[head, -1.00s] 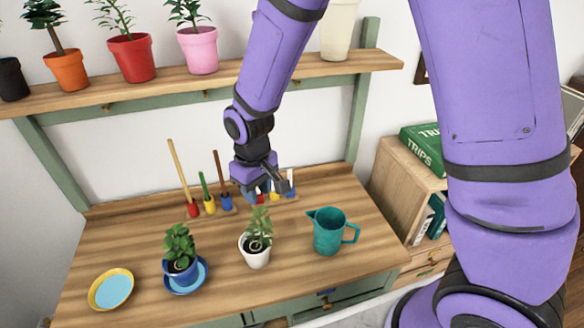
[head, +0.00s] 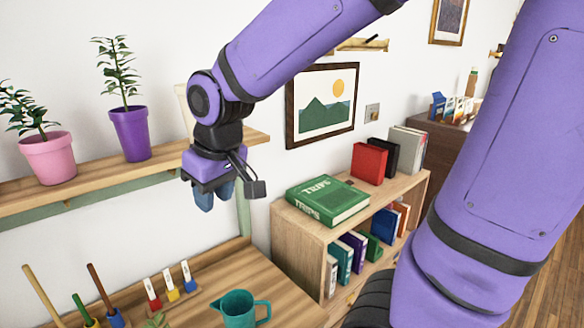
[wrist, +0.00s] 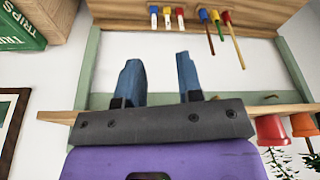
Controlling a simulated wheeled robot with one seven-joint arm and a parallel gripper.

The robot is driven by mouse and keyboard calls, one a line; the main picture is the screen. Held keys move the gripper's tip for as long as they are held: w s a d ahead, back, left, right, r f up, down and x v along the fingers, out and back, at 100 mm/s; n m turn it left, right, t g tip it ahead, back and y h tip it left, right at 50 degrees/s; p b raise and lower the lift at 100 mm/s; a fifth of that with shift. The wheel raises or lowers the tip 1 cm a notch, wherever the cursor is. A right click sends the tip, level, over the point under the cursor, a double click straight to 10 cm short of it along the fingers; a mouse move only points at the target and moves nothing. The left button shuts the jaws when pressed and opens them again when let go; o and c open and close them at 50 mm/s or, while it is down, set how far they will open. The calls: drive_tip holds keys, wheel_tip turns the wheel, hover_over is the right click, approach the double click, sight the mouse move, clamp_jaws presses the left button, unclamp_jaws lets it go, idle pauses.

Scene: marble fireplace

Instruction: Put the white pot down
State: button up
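My gripper (head: 212,197) is near the right end of the wall shelf in the head view. In the wrist view its two blue fingers (wrist: 159,62) stand apart with nothing between them. A cream-white pot (head: 183,98) on the wall shelf is mostly hidden behind my arm. The wooden desk (head: 205,275) shows at lower left.
A teal jug (head: 240,308) stands on the desk, with labelled coloured pieces (head: 172,285) and tools behind it. Pink (head: 50,158) and purple (head: 130,133) pots stand on the wall shelf (head: 95,188). A bookcase (head: 300,235) is to the right.

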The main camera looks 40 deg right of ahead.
drive_tip(key=s+d+r+m+t, duration=0.1)
drive_tip(key=s+d+r, duration=0.2)
drive_tip(key=s, duration=0.3)
drive_tip(key=s+d+r+m+t, duration=0.1)
drive_tip(key=s+d+r, duration=0.2)
drive_tip(key=s, duration=0.3)
drive_tip(key=shift+s+d+r+m+h, duration=0.15)
drive_tip(key=shift+d+r+m+h, duration=0.2)
drive_tip(key=shift+d, duration=0.3)
drive_tip(key=shift+a, duration=0.1)
